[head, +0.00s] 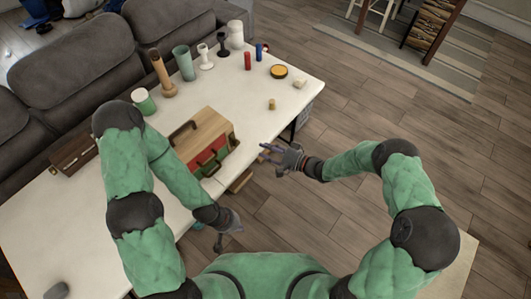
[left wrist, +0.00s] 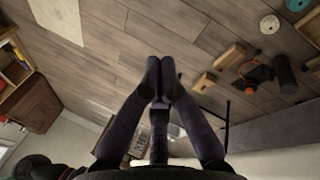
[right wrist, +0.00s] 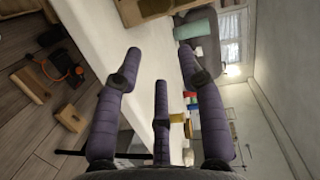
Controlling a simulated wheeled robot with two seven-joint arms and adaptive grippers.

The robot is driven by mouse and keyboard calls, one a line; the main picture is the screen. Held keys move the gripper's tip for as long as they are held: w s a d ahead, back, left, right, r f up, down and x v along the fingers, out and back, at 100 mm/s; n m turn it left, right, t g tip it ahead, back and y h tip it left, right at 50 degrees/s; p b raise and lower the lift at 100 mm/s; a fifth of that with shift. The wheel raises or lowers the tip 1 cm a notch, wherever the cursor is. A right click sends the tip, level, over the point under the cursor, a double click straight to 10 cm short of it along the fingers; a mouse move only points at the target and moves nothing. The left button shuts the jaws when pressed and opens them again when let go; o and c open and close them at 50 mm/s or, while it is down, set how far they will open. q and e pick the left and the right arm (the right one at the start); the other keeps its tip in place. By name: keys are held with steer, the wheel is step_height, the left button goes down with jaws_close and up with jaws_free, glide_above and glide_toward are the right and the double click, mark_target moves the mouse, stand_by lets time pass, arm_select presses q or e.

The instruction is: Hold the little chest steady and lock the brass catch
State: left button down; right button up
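A dark brown box (head: 73,154), which looks like the little chest, sits at the left part of the white table beside the sofa. Its catch is too small to make out. A brown wooden box shows at the top edge of the right wrist view (right wrist: 150,8), but I cannot tell which box it is. My left gripper (head: 222,243) is low at the table's near edge, away from the box; its fingers meet in the left wrist view (left wrist: 159,65), with nothing visible between them. My right gripper (head: 267,153) is beside the table's right edge, fingers apart and empty.
A wooden carrier (head: 203,130) with red and green fronts stands mid-table, between the dark box and my right gripper. A green-and-white cup (head: 144,101), a wooden peppermill-like piece (head: 162,74) and several small items stand farther back. The table's near left part is mostly clear.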

arm_select(q)
steer(key=c, duration=1.3)
jaws_free()
steer(key=shift+f, duration=0.2)
steer(key=w+d+r+m+t+y, duration=0.1)
steer(key=w+d+r+m+y, duration=0.1)
steer(key=w+r+m, duration=0.55)
steer(key=w+d+r+m+t+y, duration=0.1)
steer(key=w+d+r+m+y, duration=0.15)
steer(key=w+r+m, duration=0.45)
steer(key=n+t+y, duration=0.1)
steer(key=n+y, duration=0.5)
steer(key=y, duration=0.5)
glide_toward(184, 129)
steer(key=shift+w+d+f+h, duration=0.25)
steer(key=shift+w+d+f, duration=0.05)
steer(key=shift+d, duration=0.15)
steer(key=shift+s+a+r, duration=0.1)
steer(key=shift+a+r, duration=0.05)
steer(key=shift+r, duration=0.05)
steer(key=shift+a+f, duration=0.15)
steer(key=shift+a, duration=0.35)
steer(key=x, duration=1)
